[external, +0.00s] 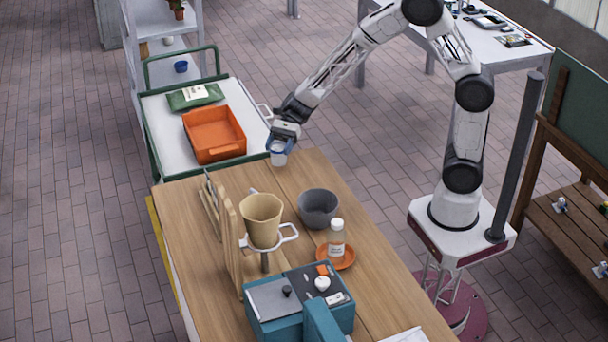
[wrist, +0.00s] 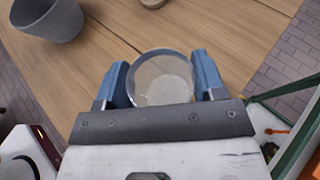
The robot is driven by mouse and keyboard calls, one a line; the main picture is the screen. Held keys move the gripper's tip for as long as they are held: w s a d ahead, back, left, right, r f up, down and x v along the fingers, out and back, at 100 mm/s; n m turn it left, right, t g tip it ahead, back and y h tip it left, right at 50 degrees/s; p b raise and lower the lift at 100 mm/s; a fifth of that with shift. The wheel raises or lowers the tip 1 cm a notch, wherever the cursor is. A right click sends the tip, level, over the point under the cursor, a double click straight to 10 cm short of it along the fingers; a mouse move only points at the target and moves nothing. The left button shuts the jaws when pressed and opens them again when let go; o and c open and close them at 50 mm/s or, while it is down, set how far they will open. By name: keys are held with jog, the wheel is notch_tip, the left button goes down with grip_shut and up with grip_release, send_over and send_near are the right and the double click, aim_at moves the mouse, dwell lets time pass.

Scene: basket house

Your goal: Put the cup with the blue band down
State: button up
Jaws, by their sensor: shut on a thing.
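A small pale cup with a blue band (external: 278,158) is held at the far end of the wooden table (external: 330,190) in the external view. My gripper (external: 279,148) is shut on it, with the fingers on either side near its rim. In the wrist view the cup (wrist: 162,80) shows from above as a round, open rim with a whitish inside, between the two blue fingers (wrist: 164,82). Its band is hidden there. I cannot tell whether its base touches the table.
A grey bowl (external: 318,208), a bottle (external: 336,238) on an orange saucer (external: 347,260), and a tan cone in a stand (external: 262,218) are on the table. A white-topped cart (external: 165,140) with an orange bin (external: 214,134) stands beyond its far edge. Bare wood lies near the cup.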

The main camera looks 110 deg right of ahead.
aim_at(282, 147)
jog(key=shift+f, duration=1.45)
jog(key=shift+f, duration=0.15)
jog(key=o, duration=0.9)
jog(key=shift+s+d+r, duration=0.1)
jog(key=shift+r, duration=0.1)
jog(key=shift+v, duration=5.85)
